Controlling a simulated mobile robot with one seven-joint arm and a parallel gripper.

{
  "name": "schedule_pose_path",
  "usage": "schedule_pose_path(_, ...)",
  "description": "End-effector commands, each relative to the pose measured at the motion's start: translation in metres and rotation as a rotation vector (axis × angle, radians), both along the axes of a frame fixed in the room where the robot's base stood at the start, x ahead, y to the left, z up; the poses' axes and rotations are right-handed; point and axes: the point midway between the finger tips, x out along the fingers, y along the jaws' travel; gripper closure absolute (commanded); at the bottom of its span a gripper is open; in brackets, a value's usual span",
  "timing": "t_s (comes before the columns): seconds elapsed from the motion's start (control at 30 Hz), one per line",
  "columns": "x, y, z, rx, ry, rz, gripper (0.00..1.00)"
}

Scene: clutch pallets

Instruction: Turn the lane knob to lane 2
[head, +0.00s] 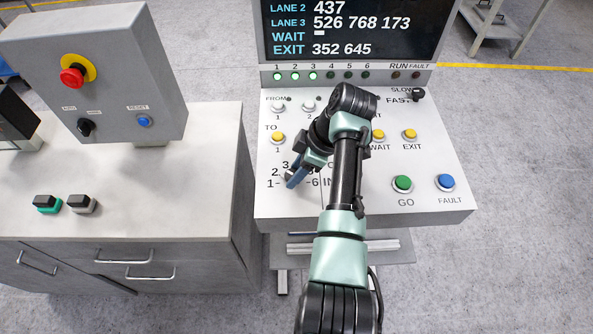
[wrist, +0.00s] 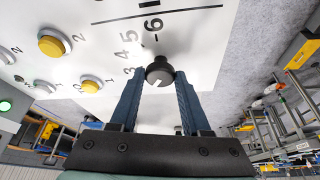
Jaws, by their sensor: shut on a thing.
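The lane knob (wrist: 160,71) is a small dark round knob on the white panel, seen between my fingertips in the wrist view. A short white mark on its near face points down and slightly left in that picture. The numerals 3, 4, 5 and 6 show around it there; I cannot tell which numeral the mark meets. My gripper (wrist: 158,80) is shut on the knob, one blue finger on each side. In the head view my gripper (head: 297,178) is over the lane dial at the panel's lower left. It hides the knob, while 1, 2, 3 and 6 show around it.
The sloping white panel (head: 380,205) carries yellow buttons, a green GO button (head: 402,183) and a blue FAULT button (head: 445,182). A display (head: 350,30) stands behind it. A grey cabinet (head: 215,200) with an emergency stop (head: 72,76) stands on the left.

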Motion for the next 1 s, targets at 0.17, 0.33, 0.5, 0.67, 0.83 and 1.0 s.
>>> schedule_pose_path(0.17, 0.001, 0.000, 0.001, 0.000, -0.002, 0.002, 1.00)
schedule_pose_path(0.33, 0.001, 0.000, 0.001, 0.001, -0.002, 0.001, 1.00)
schedule_pose_path(0.5, 0.000, 0.000, 0.001, 0.001, -0.002, 0.001, 0.24)
schedule_pose_path(0.67, 0.000, 0.000, 0.000, 0.000, 0.000, 0.001, 0.24)
schedule_pose_path(0.83, 0.000, -0.001, 0.002, 0.000, 0.000, 0.001, 0.24)
schedule_pose_path(1.0, 0.000, -0.008, 0.018, 0.000, -0.005, -0.001, 0.24)
